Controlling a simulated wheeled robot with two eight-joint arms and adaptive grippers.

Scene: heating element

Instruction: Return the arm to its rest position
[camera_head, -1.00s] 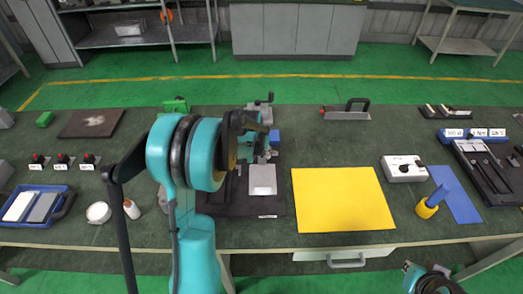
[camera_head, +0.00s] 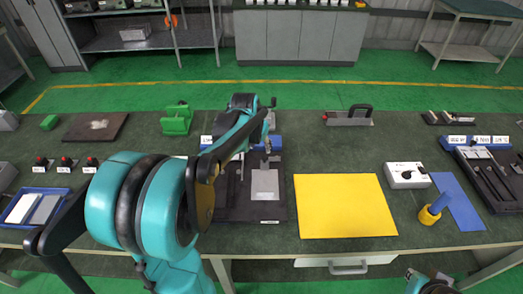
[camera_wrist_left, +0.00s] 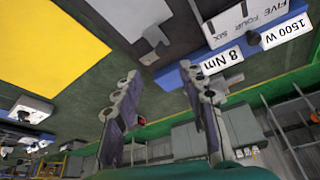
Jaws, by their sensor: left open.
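My left arm (camera_head: 140,205), teal and black, comes in from the left. Its forearm reaches out over the dark fixture board around the middle of the bench. My left gripper (camera_head: 266,146) is small and partly hard to make out in the head view, above the fixture. In the left wrist view the two fingers (camera_wrist_left: 163,95) stand well apart with nothing between them. The gripper is open and empty. Only a bit of teal and black, likely my right arm, shows at the bottom right of the head view; no right gripper fingers are seen.
The green bench carries a dark fixture board with a grey plate (camera_head: 265,184), a yellow mat (camera_head: 345,206), a white dial box (camera_head: 407,175), a blue mat (camera_head: 462,205) and a green block (camera_head: 177,120). The wrist view shows the yellow mat (camera_wrist_left: 45,50) and an "8 Nm" label (camera_wrist_left: 222,61).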

